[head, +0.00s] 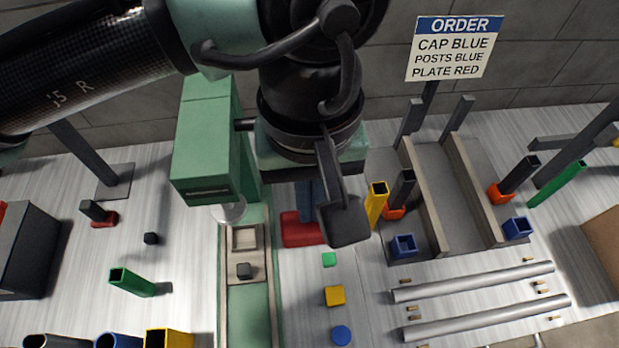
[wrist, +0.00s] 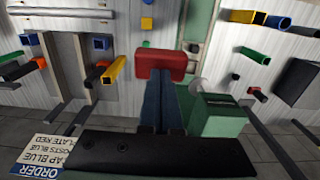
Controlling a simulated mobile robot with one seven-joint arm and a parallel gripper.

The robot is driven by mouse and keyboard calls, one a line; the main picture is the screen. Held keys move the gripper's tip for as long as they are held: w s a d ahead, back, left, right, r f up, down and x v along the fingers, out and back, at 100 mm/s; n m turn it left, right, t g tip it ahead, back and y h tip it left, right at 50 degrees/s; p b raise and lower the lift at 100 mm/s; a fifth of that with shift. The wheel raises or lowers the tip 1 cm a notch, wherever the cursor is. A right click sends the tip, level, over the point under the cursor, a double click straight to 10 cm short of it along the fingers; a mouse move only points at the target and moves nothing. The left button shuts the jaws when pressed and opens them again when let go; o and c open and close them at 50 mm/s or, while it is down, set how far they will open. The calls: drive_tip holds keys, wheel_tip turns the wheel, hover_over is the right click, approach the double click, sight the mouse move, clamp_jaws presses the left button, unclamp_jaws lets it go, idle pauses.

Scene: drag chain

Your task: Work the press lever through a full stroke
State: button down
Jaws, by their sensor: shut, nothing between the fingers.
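The green press (head: 207,140) stands left of my gripper, with its pale round ram (head: 230,212) over the green channel; the press also shows in the wrist view (wrist: 218,115). A short dark shaft (head: 244,125) juts from its right side and runs behind my wrist, so most of the lever is hidden. A red block (head: 299,230) is just beyond my fingertips and also shows in the wrist view (wrist: 160,64); I cannot tell if it belongs to the lever. My gripper (wrist: 161,82) points down, its blue fingers shut and empty; whether they touch the red block is unclear.
A grey rail frame (head: 445,185), upright posts and two rods (head: 472,282) fill the right. An order sign (head: 454,48) stands behind.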

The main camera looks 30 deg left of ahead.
sight(311, 232)
drive_tip(key=shift+s+d+f+b, duration=0.15)
drive_tip(key=shift+f+b, duration=0.2)
drive_tip(key=shift+f, duration=0.3)
drive_tip(key=shift+s+d+f+b, duration=0.1)
drive_tip(key=shift+f+b, duration=0.25)
drive_tip(key=shift+f, duration=0.35)
drive_tip(key=shift+s+f+b, duration=0.1)
drive_tip(key=shift+f+b, duration=0.85)
drive_tip(key=shift+f, duration=0.45)
drive_tip(key=shift+f+b, duration=0.95)
drive_tip(key=shift+f, duration=0.45)
